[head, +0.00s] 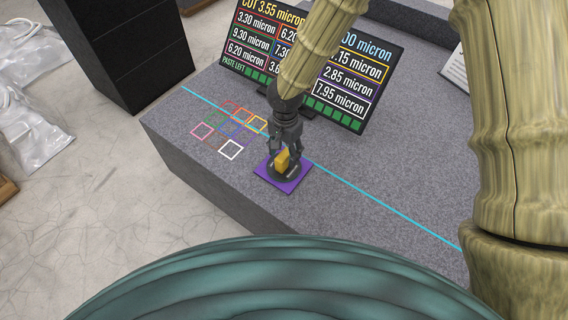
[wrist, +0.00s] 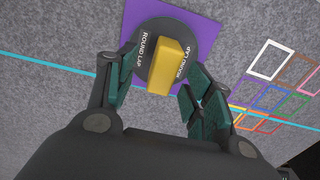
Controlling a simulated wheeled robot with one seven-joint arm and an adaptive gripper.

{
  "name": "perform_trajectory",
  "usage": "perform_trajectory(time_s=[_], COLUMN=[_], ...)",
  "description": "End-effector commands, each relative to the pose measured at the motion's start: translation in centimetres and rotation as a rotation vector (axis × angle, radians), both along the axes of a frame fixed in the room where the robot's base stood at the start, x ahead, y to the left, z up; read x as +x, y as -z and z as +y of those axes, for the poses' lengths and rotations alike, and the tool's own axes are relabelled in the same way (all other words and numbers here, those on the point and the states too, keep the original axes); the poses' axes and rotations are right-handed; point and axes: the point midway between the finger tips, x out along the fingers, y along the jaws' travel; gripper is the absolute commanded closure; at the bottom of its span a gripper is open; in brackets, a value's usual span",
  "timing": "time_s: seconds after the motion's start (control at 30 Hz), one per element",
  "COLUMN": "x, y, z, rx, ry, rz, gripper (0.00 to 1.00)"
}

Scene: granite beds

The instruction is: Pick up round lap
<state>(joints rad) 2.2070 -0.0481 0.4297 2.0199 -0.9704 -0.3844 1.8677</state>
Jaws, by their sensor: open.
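The round lap is a dark grey disc with a yellow block-shaped handle (head: 282,160) on top. It lies on a purple square mat (head: 288,184) on the granite bed. In the wrist view the disc (wrist: 150,40) carries the words "ROUND LAP" on both sides of the yellow handle (wrist: 165,66). My gripper (head: 284,153) is open above the lap, and it also shows in the wrist view (wrist: 160,85). Its fingers stand on either side of the handle, with a gap visible on the left. Whether the right finger touches the handle I cannot tell.
Several coloured square outlines (head: 230,128) are marked on the granite bed (head: 350,225), left of the mat. A cyan line (head: 385,203) crosses the bed. A dark screen (head: 350,85) with micron values stands behind my gripper. A black cabinet (head: 125,50) stands at the left.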

Motion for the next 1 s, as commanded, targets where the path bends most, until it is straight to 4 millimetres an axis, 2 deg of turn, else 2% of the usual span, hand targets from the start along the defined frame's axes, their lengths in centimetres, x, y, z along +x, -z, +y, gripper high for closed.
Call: perform_trajectory(time_s=[0.33,0.67,0.7,0.9,1.0], x=[0.3,0.3,0.3,0.3,0.3], y=[3.6,4.0,4.0,4.0,4.0], z=[0.4,0.5,0.5,0.5,0.5], rx=[0.001,0.0,0.0,0.0,0.0], ry=[-0.004,-0.003,-0.003,-0.003,-0.003], rz=[0.001,0.0,0.0,0.0,0.0], gripper=[0.48,0.48,0.5,0.86,1.0])
